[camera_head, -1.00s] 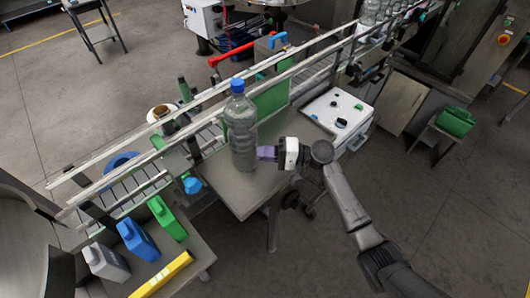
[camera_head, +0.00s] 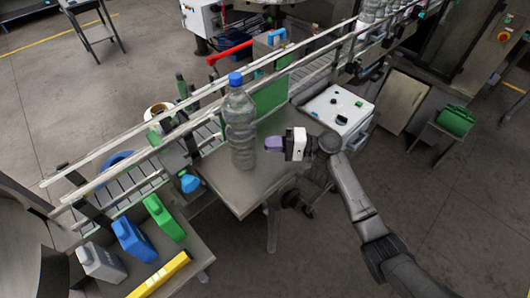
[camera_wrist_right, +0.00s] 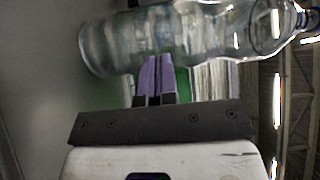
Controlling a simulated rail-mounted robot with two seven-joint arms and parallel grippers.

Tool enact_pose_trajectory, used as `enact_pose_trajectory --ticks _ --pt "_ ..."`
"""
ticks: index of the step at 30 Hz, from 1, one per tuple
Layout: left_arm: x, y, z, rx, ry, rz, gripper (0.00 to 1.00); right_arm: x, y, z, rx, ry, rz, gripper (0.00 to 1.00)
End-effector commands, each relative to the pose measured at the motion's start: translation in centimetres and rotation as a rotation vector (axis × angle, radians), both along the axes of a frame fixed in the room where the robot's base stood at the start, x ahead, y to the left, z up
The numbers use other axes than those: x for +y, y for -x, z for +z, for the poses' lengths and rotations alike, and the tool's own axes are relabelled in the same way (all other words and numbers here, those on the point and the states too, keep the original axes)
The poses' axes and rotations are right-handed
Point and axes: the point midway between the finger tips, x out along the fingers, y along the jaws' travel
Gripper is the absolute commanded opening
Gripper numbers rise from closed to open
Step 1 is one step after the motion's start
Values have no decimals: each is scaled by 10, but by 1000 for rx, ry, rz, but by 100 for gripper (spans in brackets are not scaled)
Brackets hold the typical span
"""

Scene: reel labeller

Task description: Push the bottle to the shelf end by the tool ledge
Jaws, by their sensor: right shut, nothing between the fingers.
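The clear bottle with a blue cap (camera_head: 240,128) stands upright on the grey shelf (camera_head: 240,192), near its back edge along the conveyor. It also lies across the top of the right wrist view (camera_wrist_right: 175,38). My right gripper (camera_head: 267,143) is just right of the bottle at mid-body height. Its purple fingers are shut together and empty, pointing at the bottle. A small gap seems to separate them in the head view; in the wrist view (camera_wrist_right: 153,62) the tips overlap the bottle's edge. The ledge (camera_head: 196,265) at the lower left holds jugs and a yellow tool (camera_head: 160,274).
The conveyor with rails (camera_head: 130,160) runs behind the shelf. A green panel (camera_head: 270,97) stands behind the bottle. A blue knob (camera_head: 190,183) is at the shelf's left end. A white box (camera_head: 338,110) is to the right. The shelf's front is bare.

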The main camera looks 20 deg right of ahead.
Motion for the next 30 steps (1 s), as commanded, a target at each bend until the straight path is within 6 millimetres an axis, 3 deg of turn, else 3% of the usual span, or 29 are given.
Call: enact_pose_trajectory --ticks 1,9,15,30 --pt "0 0 -15 0 0 0 43 -12 -4 -7 -2 2 -4 0" --pt "-2 -1 -21 -1 7 4 43 -58 23 -3 0 3 -2 0" --pt "-4 -1 -26 -1 14 9 43 -82 36 -2 0 1 -1 0" --pt "-2 0 -28 -1 8 6 43 -96 43 -1 1 0 0 0"
